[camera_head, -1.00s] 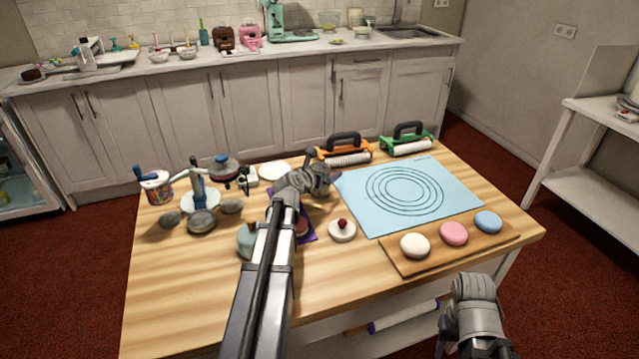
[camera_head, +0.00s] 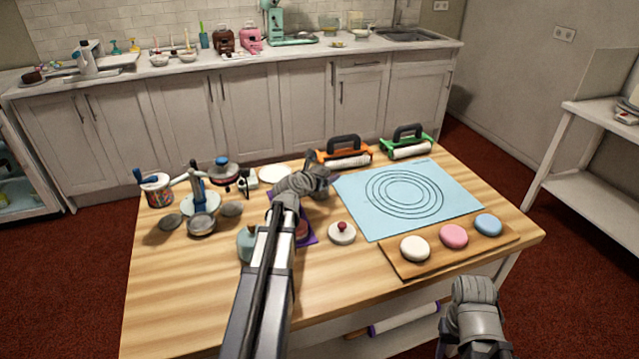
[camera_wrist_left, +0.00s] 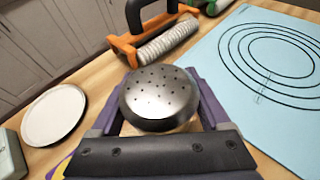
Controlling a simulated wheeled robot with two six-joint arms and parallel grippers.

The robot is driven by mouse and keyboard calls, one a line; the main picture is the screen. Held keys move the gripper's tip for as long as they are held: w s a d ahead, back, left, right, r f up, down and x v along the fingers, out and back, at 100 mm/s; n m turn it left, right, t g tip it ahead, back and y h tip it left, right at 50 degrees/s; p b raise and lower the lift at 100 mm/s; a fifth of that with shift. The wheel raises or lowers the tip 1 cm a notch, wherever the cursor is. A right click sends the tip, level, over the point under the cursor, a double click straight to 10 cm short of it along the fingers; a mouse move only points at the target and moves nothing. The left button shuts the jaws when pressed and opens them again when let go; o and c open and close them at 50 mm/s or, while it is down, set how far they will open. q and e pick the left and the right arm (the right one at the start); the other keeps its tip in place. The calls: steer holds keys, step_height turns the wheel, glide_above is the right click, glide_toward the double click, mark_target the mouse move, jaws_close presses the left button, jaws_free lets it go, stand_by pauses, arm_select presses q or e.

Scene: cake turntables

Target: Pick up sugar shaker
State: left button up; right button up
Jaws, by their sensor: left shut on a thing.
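The sugar shaker (camera_wrist_left: 160,95) shows in the left wrist view as a round, dark metal dome top with several small holes, on a pale body. It sits between the two fingers of my left gripper (camera_head: 316,172), which is shut on it. In the head view, my left wrist and arm hide the shaker, near the back middle of the wooden table. I cannot tell whether it touches the table. My right arm (camera_head: 474,308) is at the front right, beyond the table's front edge. Its fingertips are not clear.
The orange-handled roller (camera_head: 345,155) stands just behind my left gripper, and a green one (camera_head: 407,143) is farther right. The blue mat (camera_head: 365,215) lies to the right. A white disc (camera_head: 275,174) is to the left. A knobbed lid (camera_head: 342,232) lies in front.

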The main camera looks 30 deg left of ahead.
arm_select(q)
steer(key=shift+r, duration=0.1)
step_height(320, 180, up, 15)
steer(key=p, duration=1.5)
steer(key=shift+w+r, duration=0.1)
